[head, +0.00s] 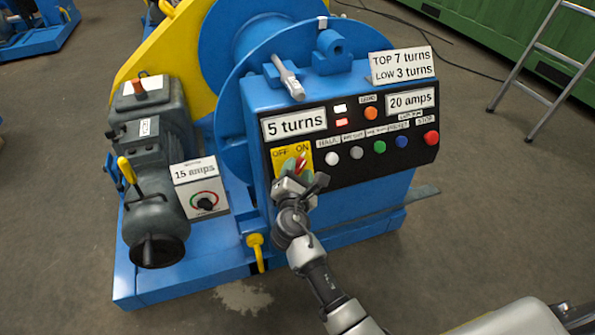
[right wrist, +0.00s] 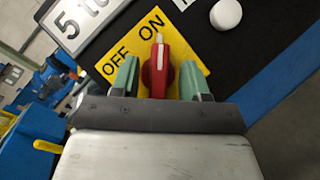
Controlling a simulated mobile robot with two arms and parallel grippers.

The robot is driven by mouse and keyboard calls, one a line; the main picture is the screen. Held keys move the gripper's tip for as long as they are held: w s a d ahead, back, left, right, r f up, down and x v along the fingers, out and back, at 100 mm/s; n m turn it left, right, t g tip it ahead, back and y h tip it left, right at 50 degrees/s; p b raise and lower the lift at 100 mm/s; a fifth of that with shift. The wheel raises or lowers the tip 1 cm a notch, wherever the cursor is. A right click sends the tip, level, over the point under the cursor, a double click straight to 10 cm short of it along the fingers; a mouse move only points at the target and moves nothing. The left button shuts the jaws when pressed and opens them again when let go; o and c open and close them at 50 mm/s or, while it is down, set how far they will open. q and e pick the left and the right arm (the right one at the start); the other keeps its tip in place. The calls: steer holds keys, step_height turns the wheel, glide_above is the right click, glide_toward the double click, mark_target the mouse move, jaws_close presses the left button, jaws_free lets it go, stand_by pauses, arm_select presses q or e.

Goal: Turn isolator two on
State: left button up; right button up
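A red rotary switch (head: 301,163) sits on a yellow plate (head: 279,156) marked OFF and ON, at the left of the black control panel. In the right wrist view the red knob (right wrist: 158,75) has a white pointer line directed up toward the ON word. My right gripper (head: 304,175) is at the switch, with its green fingers either side of the knob. In the right wrist view a narrow gap shows between each finger and the knob, so the gripper (right wrist: 160,82) looks open around it. I cannot read any isolator number. My left gripper is not in view.
The blue panel housing (head: 345,93) also carries a "5 turns" display (head: 294,124), a "20 amps" display (head: 410,101) and several coloured buttons. A box marked "15 amps" (head: 195,175) with a black dial and a grey motor (head: 150,130) stand left. A ladder (head: 535,70) leans at right.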

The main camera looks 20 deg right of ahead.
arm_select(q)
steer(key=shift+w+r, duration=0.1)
arm_select(e)
steer(key=shift+s+a, duration=0.15)
steer(key=shift+s, duration=0.15)
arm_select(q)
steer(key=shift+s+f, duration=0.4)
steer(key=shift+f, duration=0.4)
arm_select(e)
steer(key=v, duration=1)
